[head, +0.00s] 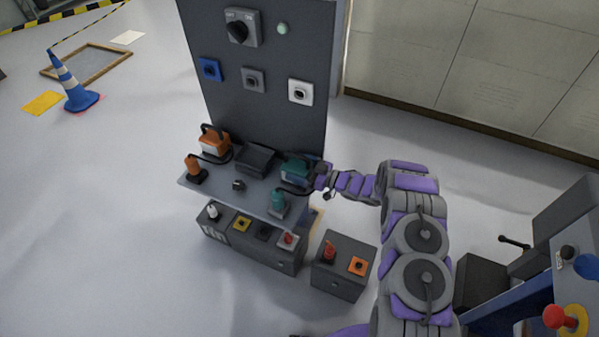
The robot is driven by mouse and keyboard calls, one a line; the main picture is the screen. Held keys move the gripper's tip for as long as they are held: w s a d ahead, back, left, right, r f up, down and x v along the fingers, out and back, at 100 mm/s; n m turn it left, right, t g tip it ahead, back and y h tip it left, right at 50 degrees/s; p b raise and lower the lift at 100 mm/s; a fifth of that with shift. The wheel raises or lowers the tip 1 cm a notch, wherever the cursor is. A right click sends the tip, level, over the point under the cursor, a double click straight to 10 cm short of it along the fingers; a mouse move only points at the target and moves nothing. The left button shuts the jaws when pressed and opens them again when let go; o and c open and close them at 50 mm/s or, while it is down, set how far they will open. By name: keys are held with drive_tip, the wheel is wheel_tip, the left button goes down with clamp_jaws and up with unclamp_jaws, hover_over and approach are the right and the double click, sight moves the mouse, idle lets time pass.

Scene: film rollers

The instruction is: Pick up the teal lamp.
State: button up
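The teal lamp (294,168) appears to be the boxy teal thing with a dark frame on the right end of the grey shelf (225,193). A smaller upright teal piece (278,200) stands in front of it on a dark base, near the shelf's front edge, with a dark cable between them. My gripper (321,179) is at the right end of the shelf, close beside the lamp's right side. I cannot tell whether it touches the lamp. The fingers are small and dark, and their opening is not clear.
An orange lamp (214,143) and an orange upright piece (194,169) stand at the shelf's left. A dark tray (255,158) is between the lamps. A grey panel with switches (262,80) rises behind. Button boxes (343,266) stand below.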

drive_tip(key=shift+a+f, duration=0.1)
drive_tip(key=shift+a, duration=0.55)
drive_tip(key=c, duration=0.7)
drive_tip(key=shift+d, duration=0.15)
drive_tip(key=c, duration=0.3)
drive_tip(key=shift+d, duration=0.15)
drive_tip(key=shift+c, duration=0.4)
